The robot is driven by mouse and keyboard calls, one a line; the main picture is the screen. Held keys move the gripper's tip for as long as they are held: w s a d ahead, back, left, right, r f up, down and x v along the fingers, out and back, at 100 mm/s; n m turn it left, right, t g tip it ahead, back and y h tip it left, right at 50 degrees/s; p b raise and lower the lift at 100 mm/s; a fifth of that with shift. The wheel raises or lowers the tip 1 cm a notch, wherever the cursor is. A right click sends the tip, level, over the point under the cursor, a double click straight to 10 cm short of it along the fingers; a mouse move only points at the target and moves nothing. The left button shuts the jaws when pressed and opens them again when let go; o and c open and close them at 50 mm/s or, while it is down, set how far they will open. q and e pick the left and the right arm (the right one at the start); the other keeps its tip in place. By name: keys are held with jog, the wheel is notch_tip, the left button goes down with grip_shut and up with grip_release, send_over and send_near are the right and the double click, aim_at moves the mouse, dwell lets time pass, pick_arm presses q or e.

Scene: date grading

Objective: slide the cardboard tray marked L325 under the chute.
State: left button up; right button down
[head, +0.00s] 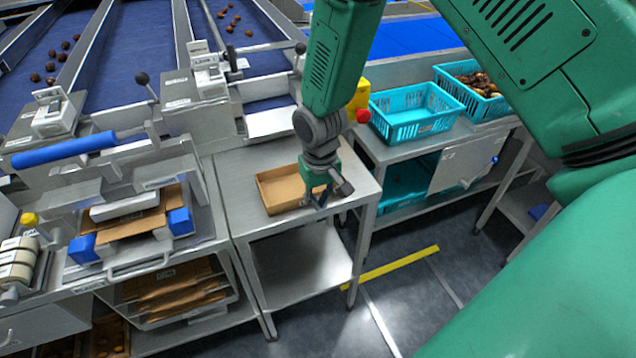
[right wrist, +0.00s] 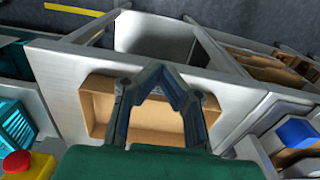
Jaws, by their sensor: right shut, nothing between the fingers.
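A shallow open cardboard tray (head: 268,183) stands on the small metal table (head: 235,218), in front of the pale metal chute lip (head: 270,122). The tray looks empty, and I cannot read a marking on it. My right gripper (head: 322,198) is shut and empty, pointing down at the tray's right end. In the right wrist view, the gripper (right wrist: 160,80) is over the tray (right wrist: 98,84), its closed fingertips near one wall and hiding part of it. I cannot tell whether they touch. My left gripper is out of view.
Turquoise crates (head: 415,112) stand on a bench to the right; one holds dates. A blue-handled press (head: 65,150) fills the left. The table's front strip is clear.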

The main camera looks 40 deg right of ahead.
aim_at(312, 209)
jog(key=f, duration=0.2)
jog(key=a+f, duration=0.1)
jog(key=shift+f, duration=0.4)
jog(key=w, duration=0.1)
jog(key=w+d+p, duration=0.1)
jog(key=w, duration=0.1)
jog(key=shift+w+r, duration=0.1)
jog(key=shift+w, duration=0.2)
jog(key=shift+w+d, duration=0.2)
jog(key=shift+d, duration=0.25)
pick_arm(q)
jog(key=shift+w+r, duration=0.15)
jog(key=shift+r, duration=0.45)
pick_arm(e)
jog(key=shift+a, duration=0.1)
